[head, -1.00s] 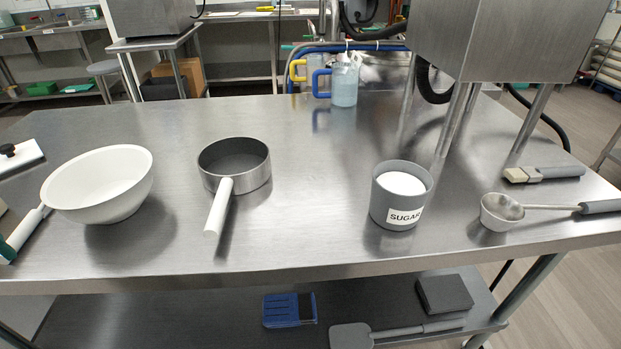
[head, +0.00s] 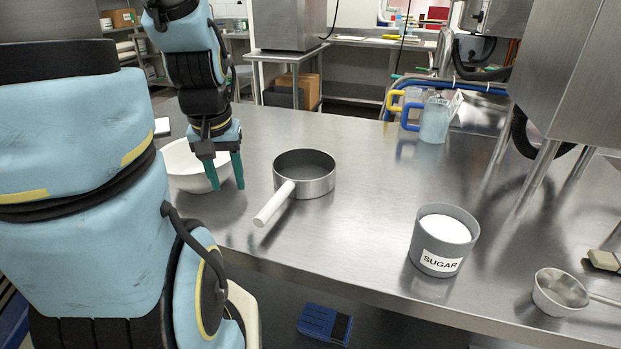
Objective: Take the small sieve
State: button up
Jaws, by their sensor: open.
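The small sieve (head: 318,186) looks like a round, shallow metal drum with a dark inside and a white handle (head: 274,203). It sits upright on the steel table, left of the sugar tub, with its handle pointing to the near left. My gripper (head: 226,187) is open, with its teal fingers pointing down and nothing visible between them. It is left of the sieve and apart from it, in front of part of the white bowl.
The white bowl (head: 185,170) is partly hidden by my arm. The grey sugar tub (head: 443,240) stands right of the sieve, with a metal ladle (head: 558,293) and a brush (head: 603,260) farther right. Jugs (head: 434,120) stand behind. The table between sieve and tub is clear.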

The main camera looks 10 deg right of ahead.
jog(key=w+d+r+n+t+h, duration=0.15)
jog(key=w+d+t, duration=0.25)
jog(key=w+d, duration=0.85)
jog(key=r+n+t, duration=0.1)
jog(key=n+t, duration=0.1)
jog(key=t, duration=0.2)
send_over(329, 155)
jog(key=w, duration=0.4)
jog(key=s+d+f+n+y, duration=0.1)
jog(key=s+d+y, duration=0.1)
jog(key=s+y, duration=0.1)
jog(key=s+d+f+n+y, duration=0.1)
jog(key=s+d+n+y, duration=0.1)
jog(key=s+y, duration=0.1)
jog(key=s+d+f+n+t+y, duration=0.1)
jog(key=s+y, duration=0.2)
jog(key=s, duration=0.2)
jog(key=shift+d+n, duration=0.25)
jog(key=shift+d, duration=0.15)
jog(key=shift+s, duration=0.45)
jog(key=shift+w+a+y, duration=0.1)
jog(key=shift+a+y, duration=0.15)
jog(key=p+x, duration=0.3)
jog(key=x, duration=0.7)
jog(key=shift+w+f+p, duration=0.15)
jog(key=shift+p, duration=0.2)
grip_shut()
